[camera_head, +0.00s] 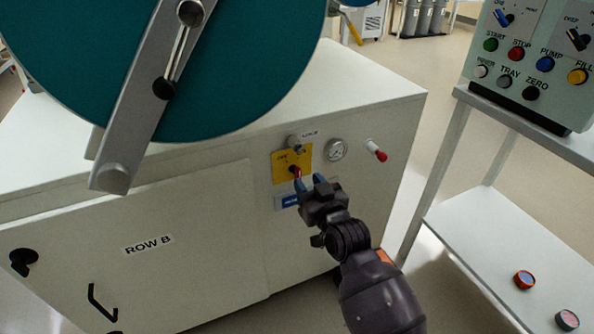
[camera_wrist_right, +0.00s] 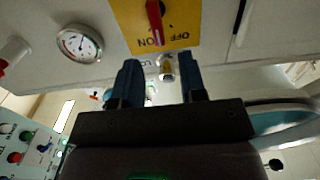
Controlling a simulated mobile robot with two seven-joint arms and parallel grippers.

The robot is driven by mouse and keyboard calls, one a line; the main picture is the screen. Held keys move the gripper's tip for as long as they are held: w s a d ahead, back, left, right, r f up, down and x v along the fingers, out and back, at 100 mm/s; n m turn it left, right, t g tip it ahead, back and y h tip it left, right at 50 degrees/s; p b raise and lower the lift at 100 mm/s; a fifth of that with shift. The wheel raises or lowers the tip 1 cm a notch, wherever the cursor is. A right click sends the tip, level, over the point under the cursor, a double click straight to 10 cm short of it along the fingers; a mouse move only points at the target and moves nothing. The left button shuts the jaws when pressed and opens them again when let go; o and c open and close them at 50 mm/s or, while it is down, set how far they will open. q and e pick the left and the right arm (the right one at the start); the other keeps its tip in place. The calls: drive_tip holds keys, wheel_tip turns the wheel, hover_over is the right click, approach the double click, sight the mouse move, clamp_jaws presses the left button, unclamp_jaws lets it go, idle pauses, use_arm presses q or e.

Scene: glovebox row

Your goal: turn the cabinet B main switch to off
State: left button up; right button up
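The cabinet B main switch is a red handle (camera_head: 296,171) on a yellow plate (camera_head: 280,168) on the front of the white cabinet marked ROW B. In the right wrist view, the red handle (camera_wrist_right: 155,22) stands nearly upright on the yellow plate (camera_wrist_right: 188,20), one end near the ON lettering; OFF is beside it to the right. My right gripper (camera_head: 308,182) is close in front of the plate, at the handle's lower right. In the wrist view its two blue fingers (camera_wrist_right: 160,82) are spread with nothing between them. The handle lies beyond the fingertips. My left gripper is out of view.
A pressure gauge (camera_head: 335,150) and a red-tipped knob (camera_head: 377,151) sit right of the plate; a small valve (camera_head: 293,142) is above it. A large teal disc with a grey bar (camera_head: 150,90) overhangs the cabinet. A button panel (camera_head: 530,60) stands on a shelf at right.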

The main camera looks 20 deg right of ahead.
sight(300, 171)
drive_tip(key=w+b, duration=0.1)
drive_tip(key=w, duration=0.4)
drive_tip(key=shift+f, duration=0.2)
drive_tip(key=shift+w+a+r, duration=0.1)
drive_tip(key=shift+w+r, duration=0.05)
drive_tip(key=shift+w, duration=0.4)
clamp_jaws()
